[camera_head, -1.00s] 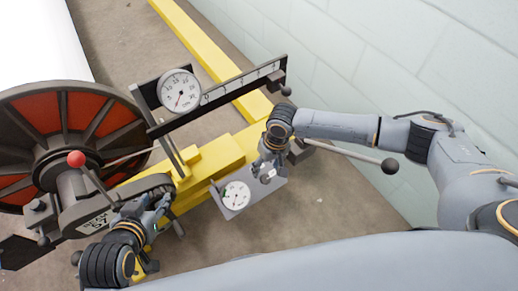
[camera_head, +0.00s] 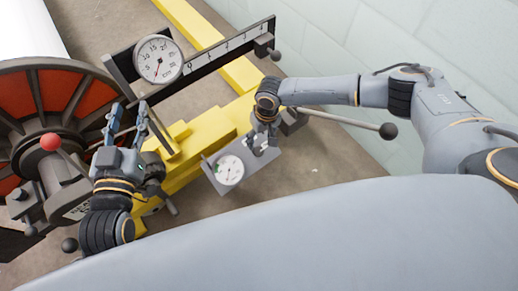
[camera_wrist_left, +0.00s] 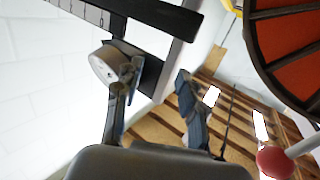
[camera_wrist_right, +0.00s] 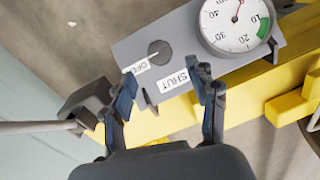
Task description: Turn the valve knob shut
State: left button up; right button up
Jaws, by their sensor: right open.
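A grey valve panel (camera_wrist_right: 130,45) with a dark round knob (camera_wrist_right: 160,52) shows in the right wrist view. An OPEN label (camera_wrist_right: 136,68) and a SHUT label (camera_wrist_right: 172,82) sit beside the knob, and a line on it points toward the OPEN label. The same panel shows in the head view (camera_head: 211,174). My right gripper (camera_wrist_right: 165,86) is open and empty, its fingertips spread over the panel's near side by the labels, apart from the knob. My left gripper (camera_head: 128,112) is open and empty, fingers raised in front of the large reel; it also shows open in the left wrist view (camera_wrist_left: 160,76).
A pressure gauge (camera_wrist_right: 237,22) is on the same panel. A large dial (camera_head: 158,60) and a scale beam (camera_head: 230,47) stand behind. A red-orange reel (camera_head: 82,90) and red-balled lever (camera_head: 50,142) are at left. A ball-ended rod (camera_head: 388,131) extends right of my right gripper.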

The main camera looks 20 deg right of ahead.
aim_at(259, 150)
notch_tip(259, 150, down, 4)
jog(key=shift+a+r+b, duration=0.15)
jog(key=shift+r+b, duration=0.1)
jog(key=shift+b, duration=0.45)
notch_tip(259, 150, down, 3)
jog(key=shift+a+r+b, duration=0.1)
jog(key=shift+a+b, duration=0.05)
jog(key=shift+b, duration=0.5)
pick_arm(q)
jog(key=s+r+t+h, duration=0.2)
jog(key=r+t, duration=0.6)
jog(key=r, duration=0.4)
jog(key=shift+s+d+h, duration=0.3)
jog(key=shift+s+d, duration=0.1)
jog(key=shift+s, duration=0.4)
pick_arm(e)
jog(key=shift+f, duration=0.2)
